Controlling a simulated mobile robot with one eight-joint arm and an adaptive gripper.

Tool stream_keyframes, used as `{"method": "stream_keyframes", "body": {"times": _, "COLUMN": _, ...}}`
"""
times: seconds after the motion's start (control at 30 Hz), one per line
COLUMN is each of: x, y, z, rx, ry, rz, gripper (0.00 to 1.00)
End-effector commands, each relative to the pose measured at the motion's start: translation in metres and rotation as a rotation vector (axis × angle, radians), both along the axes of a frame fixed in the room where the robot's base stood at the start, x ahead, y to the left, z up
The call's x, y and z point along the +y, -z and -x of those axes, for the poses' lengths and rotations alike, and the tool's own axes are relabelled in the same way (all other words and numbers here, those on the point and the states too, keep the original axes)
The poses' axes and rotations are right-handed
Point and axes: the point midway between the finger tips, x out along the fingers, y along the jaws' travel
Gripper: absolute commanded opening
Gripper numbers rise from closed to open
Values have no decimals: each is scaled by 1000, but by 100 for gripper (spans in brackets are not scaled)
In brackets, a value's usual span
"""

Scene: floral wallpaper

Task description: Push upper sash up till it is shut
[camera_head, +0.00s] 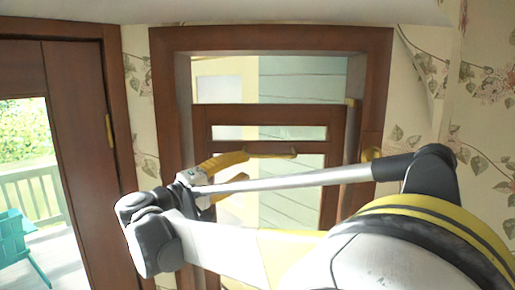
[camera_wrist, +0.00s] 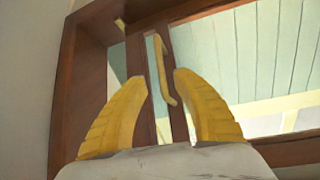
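The window sash (camera_head: 330,115) has brown rails and sits lowered in its brown frame, with an open gap above its top rail. A narrow glass strip lies between its upper two rails. A brass handle (camera_head: 270,154) is on the lower of these rails; it also shows in the wrist view (camera_wrist: 159,68). My gripper (camera_head: 244,180) has yellow fingers, set apart and empty, at the left part of the sash just below the handle. In the wrist view my gripper (camera_wrist: 161,76) is open, with the handle appearing between its fingertips. I cannot tell whether they touch.
The brown window frame (camera_head: 270,40) surrounds the sash. Floral wallpaper (camera_head: 485,110) covers the right wall. My arm crosses the lower window.

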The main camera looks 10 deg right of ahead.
Motion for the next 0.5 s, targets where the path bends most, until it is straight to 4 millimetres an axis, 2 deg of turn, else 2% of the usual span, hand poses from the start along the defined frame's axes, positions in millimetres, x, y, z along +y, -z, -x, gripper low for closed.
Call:
{"method": "stream_keyframes", "body": {"times": 0.3, "x": -51, "y": -10, "z": -38, "rx": 2, "ry": 3, "rz": 0, "gripper": 34}}
{"method": "stream_keyframes", "body": {"times": 0.5, "x": -68, "y": -12, "z": -52, "rx": 2, "ry": 1, "rz": -1, "gripper": 34}}
